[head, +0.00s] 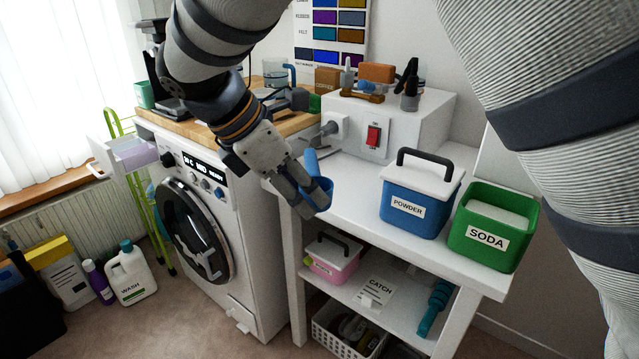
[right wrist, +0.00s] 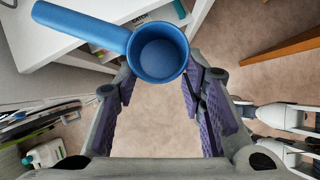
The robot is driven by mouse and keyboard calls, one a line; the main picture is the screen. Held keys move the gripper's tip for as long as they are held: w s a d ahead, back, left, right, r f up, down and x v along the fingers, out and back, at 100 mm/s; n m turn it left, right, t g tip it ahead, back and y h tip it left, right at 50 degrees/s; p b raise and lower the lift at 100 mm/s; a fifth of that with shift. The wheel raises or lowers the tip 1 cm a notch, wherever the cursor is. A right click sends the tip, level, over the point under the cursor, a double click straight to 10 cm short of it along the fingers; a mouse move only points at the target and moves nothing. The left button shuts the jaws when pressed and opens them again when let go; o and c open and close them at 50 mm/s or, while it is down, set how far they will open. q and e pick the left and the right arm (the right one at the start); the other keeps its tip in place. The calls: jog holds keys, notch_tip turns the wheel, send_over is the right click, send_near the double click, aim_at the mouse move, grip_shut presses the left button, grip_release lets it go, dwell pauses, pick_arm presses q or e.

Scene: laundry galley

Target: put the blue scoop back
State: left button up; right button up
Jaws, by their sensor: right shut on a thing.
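My right gripper (head: 305,198) is shut on the blue scoop (head: 321,194), held in the air just off the left front edge of the white table (head: 345,198). In the right wrist view the scoop's round cup (right wrist: 160,57) sits at the fingertips (right wrist: 160,88), open side to the camera, its handle (right wrist: 85,27) pointing left. The cup looks empty. On the table stand a blue bin (head: 408,210) labelled POWDER, its white lid on, and an open green bin (head: 488,240) labelled SODA with white contents. My left gripper is not in view.
A white box with a red switch (head: 373,136) stands at the table's back. The washer (head: 215,215) is left of the table. The lower shelf holds a pink bin (head: 333,258), a CATCH sheet (head: 376,291) and a teal tool (head: 433,308).

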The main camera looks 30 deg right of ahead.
jog(key=shift+d, duration=0.25)
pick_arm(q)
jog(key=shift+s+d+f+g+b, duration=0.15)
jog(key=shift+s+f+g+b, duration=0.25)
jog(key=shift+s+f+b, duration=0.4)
pick_arm(e)
jog(key=shift+w+d+f, duration=0.8)
jog(key=shift+d+f, duration=1.35)
jog(key=shift+w+d+f, duration=0.75)
jog(key=shift+d+f, duration=1.4)
jog(key=shift+d, duration=0.05)
jog(key=shift+w+d+f, duration=0.8)
jog(key=shift+d+f, duration=1.35)
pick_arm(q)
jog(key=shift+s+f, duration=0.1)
pick_arm(e)
jog(key=shift+f, duration=0.2)
jog(key=o, duration=1.3)
